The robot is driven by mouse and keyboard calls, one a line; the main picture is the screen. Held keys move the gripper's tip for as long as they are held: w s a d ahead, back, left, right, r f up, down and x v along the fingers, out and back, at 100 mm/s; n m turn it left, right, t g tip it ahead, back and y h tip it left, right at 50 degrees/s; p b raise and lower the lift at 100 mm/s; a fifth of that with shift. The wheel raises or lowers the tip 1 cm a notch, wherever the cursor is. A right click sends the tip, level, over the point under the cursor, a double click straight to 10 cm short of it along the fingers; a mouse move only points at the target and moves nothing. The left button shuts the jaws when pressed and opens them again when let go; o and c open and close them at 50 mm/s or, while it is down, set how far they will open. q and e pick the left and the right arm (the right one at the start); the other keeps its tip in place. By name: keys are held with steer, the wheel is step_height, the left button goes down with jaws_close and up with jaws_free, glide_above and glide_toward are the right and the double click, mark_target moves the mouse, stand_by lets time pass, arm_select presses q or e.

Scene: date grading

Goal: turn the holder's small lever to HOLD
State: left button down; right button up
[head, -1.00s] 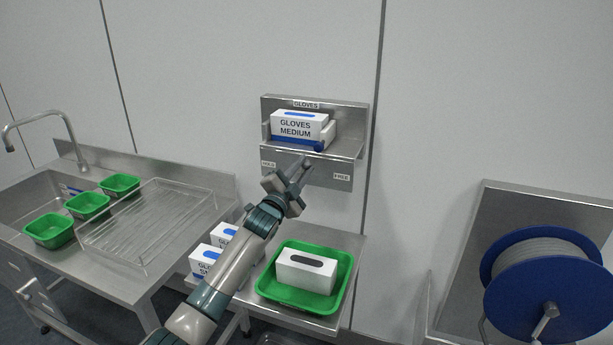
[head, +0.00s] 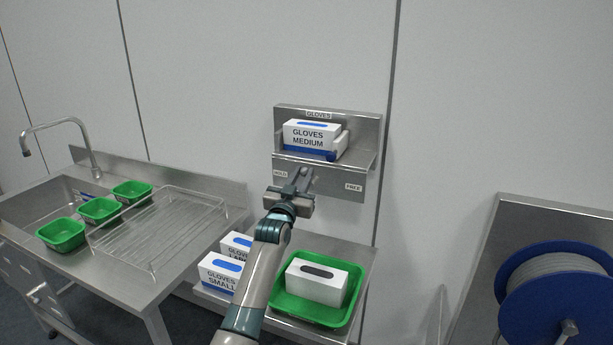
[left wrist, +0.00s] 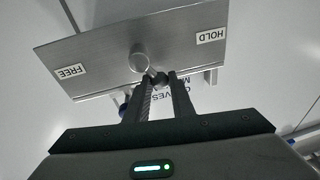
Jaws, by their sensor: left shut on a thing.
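The steel glove holder (head: 365,150) is on the wall, with a HOLD label (head: 280,173) at the left of its front plate and a FREE label (head: 354,187) at the right. My left gripper (head: 304,175) is at the plate, left of its middle. In the left wrist view the labels are reversed, with FREE (left wrist: 70,71) left and HOLD (left wrist: 211,36) right. There my left gripper (left wrist: 159,79) is shut on the small lever (left wrist: 158,79), its dark end between the fingertips. The lever's round pivot (left wrist: 139,62) is just left of it. My right gripper is not in view.
A GLOVES MEDIUM box (head: 310,137) sits in the holder. Below, a green tray (head: 345,315) with a white box (head: 315,281) stands beside more glove boxes (head: 220,275). A sink bench with a wire rack (head: 160,228) is left; a blue hose reel (head: 555,290) is right.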

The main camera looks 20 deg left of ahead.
arm_select(q)
steer(key=f+n+p, duration=0.1)
steer(key=n, duration=0.2)
steer(key=a+f+n+g+y+p, duration=0.1)
steer(key=n, duration=0.3)
steer(key=a+f+n+g+p, duration=0.1)
steer(key=n+p, duration=0.1)
steer(key=n, duration=0.2)
steer(key=shift+f, duration=0.3)
steer(key=shift+f+n, duration=0.45)
steer(key=shift+n, duration=0.55)
steer(key=shift+f, duration=0.1)
steer(key=c, duration=1.5)
jaws_free()
steer(key=shift+c, duration=0.2)
steer(key=shift+r, duration=0.25)
